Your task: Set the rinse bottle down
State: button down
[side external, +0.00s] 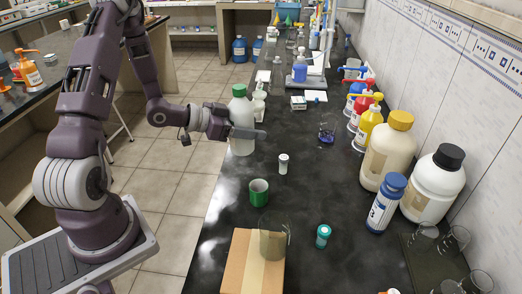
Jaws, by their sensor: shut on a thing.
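The rinse bottle appears to be the white bottle with a green cap (241,108), upright near the left edge of the black bench. My gripper (243,132) reaches in from the left and is shut around the bottle's middle, hiding part of it. The bottle's lower end shows below the fingers. I cannot tell whether its base touches the bench.
A small white-capped vial (283,164), a green cup (259,193) and a teal-capped vial (322,236) stand nearer the camera. Large bottles (389,152) line the right wall.

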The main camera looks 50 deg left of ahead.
jog(key=w+d+m+g+h, duration=0.1)
jog(key=w+d+m+h, duration=0.1)
jog(key=w+d, duration=0.5)
jog(key=w+d+m+g+h, duration=0.1)
jog(key=w+d+m+h, duration=0.15)
jog(key=d, duration=0.75)
jog(key=f, duration=0.5)
jog(key=w+f, duration=0.1)
jog(key=f, duration=0.2)
jog(key=shift+d+f, duration=0.1)
jog(key=shift+d, duration=0.3)
jog(key=shift+f, duration=0.45)
jog(key=shift+f, duration=0.1)
jog(key=shift+c, duration=2)
grip_release()
